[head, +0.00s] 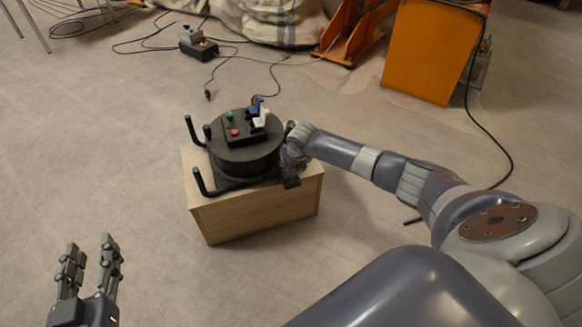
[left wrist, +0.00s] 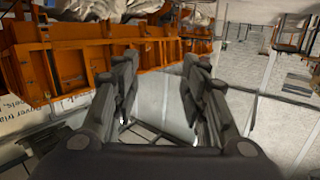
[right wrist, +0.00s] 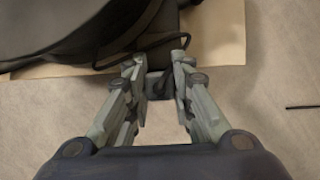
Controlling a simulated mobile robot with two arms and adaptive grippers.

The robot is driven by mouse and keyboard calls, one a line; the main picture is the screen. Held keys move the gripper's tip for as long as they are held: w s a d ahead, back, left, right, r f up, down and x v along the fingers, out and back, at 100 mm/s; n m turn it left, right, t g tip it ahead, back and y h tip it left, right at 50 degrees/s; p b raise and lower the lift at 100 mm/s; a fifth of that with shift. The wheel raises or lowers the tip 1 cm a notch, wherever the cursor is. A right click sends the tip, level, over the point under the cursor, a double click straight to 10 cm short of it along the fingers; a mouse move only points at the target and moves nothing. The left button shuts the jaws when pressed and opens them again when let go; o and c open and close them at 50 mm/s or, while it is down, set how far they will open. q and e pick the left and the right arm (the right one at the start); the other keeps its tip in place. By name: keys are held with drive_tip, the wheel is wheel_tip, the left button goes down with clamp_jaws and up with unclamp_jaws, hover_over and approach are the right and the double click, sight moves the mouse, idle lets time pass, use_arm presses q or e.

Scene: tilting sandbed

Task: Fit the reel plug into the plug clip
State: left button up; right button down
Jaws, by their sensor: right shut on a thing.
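The black reel (head: 245,155) sits on a wooden box (head: 262,215). My right gripper (head: 291,170) is at the right side of the reel, above the box edge. In the right wrist view its fingertips (right wrist: 159,80) are shut on a small dark block (right wrist: 158,88), which seems to be the reel plug. A thin black cable (right wrist: 130,52) loops beside it. The fingers hide part of the plug, and I cannot make out the plug clip for certain. My left gripper (head: 92,258) is open and empty, low at the left; its spread fingers also show in the left wrist view (left wrist: 160,85).
The reel's top panel has a green button (head: 229,116), a red button (head: 235,132) and white and blue parts (head: 260,117). Black handles (head: 200,180) stand out at its left. An orange cabinet (head: 432,50) and loose cables lie behind. The floor at left is clear.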

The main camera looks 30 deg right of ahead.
use_arm(q)
drive_tip(key=shift+r, duration=0.35)
drive_tip(key=shift+w+r+t, duration=0.1)
drive_tip(key=shift+r+t, duration=0.05)
drive_tip(key=shift+t, duration=0.15)
use_arm(e)
drive_tip(key=shift+f, duration=0.1)
drive_tip(key=c, duration=0.8)
unclamp_jaws()
drive_tip(key=shift+c, duration=0.2)
